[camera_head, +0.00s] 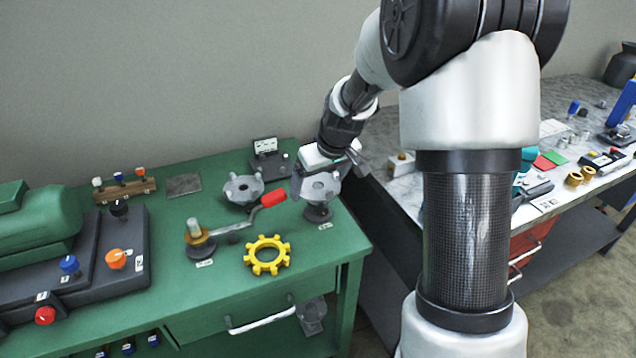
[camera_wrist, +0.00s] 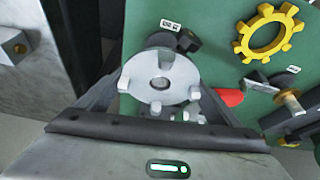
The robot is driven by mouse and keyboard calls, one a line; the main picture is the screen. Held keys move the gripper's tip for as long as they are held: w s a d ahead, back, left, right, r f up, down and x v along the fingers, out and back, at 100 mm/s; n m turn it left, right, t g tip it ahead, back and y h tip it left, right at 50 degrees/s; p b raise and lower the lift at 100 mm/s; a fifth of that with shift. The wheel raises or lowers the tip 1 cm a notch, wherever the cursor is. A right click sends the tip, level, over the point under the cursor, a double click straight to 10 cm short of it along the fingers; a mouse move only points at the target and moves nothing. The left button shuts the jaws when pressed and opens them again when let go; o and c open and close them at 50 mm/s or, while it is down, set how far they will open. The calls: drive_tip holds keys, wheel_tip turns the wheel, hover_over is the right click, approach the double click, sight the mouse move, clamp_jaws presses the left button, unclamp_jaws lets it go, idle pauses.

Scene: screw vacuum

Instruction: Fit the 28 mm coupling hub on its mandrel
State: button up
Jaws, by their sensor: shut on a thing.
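A grey metal coupling hub with lugs (camera_head: 320,187) is between the jaws of my gripper (camera_head: 321,178), at the green bench's right end. My gripper is shut on it. In the wrist view the hub (camera_wrist: 148,70) lies face-on between the fingers, its centre bore visible. A dark round mandrel base (camera_head: 318,213) with a white label stands directly below the hub. The hub hides the mandrel's upper part, so I cannot tell whether the hub is around it or just above. A second grey hub (camera_head: 243,190) sits to the left on the bench.
Left on the green bench (camera_head: 170,220) are a yellow toothed ring (camera_head: 267,254), a red-handled crank (camera_head: 268,200) and another labelled mandrel post (camera_head: 198,242). A small display box (camera_head: 269,160) stands behind. A grey table with small parts is to the right.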

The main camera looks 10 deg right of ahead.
drive_tip(key=shift+f+b, duration=0.3)
drive_tip(key=shift+f, duration=0.15)
drive_tip(key=o, duration=1.4)
drive_tip(key=shift+r, duration=0.1)
drive_tip(key=shift+o, duration=0.2)
drive_tip(key=p+v, duration=0.3)
drive_tip(key=v, duration=1.4)
drive_tip(key=shift+s+r, duration=0.15)
drive_tip(key=shift+r, duration=0.05)
drive_tip(key=s+a+r+m+t+h, duration=0.1)
drive_tip(key=s+r+m, duration=0.1)
drive_tip(key=s, duration=1)
drive_tip(key=s+a+r+m+t, duration=0.1)
drive_tip(key=s+m, duration=0.1)
drive_tip(key=s, duration=1)
wheel_tip(320, 180, up, 17)
drive_tip(key=p, duration=1.6)
drive_tip(key=shift+w+f+g+p, duration=0.2)
drive_tip(key=shift+g+p, duration=0.1)
